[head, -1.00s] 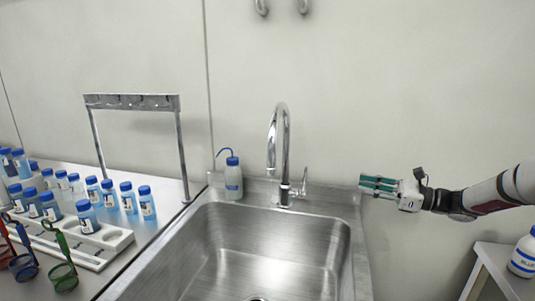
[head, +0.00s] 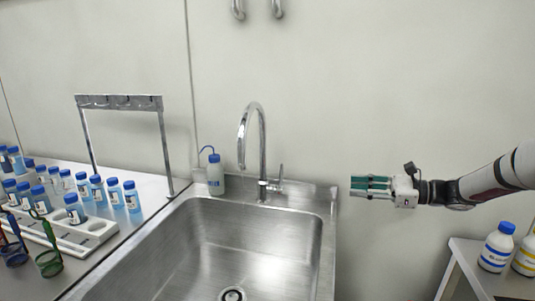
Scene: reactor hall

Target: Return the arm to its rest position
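My gripper (head: 362,187) shows in the head view to the right of the sink, level with the faucet's lower part. My arm reaches in from the right edge, stretched out to the left. The green-padded fingers point left and lie close together with thin dark gaps between them. Nothing shows held in them, but whether they are fully shut cannot be told from this side view. The gripper appears in front of the bare wall and touches nothing that I can see.
A steel sink (head: 245,238) with a faucet (head: 261,150) and a wash bottle (head: 215,174) is in the middle. Blue-capped bottles and a white rack (head: 75,238) stand on the left counter. White bottles (head: 497,247) stand on a small table (head: 460,255) at lower right.

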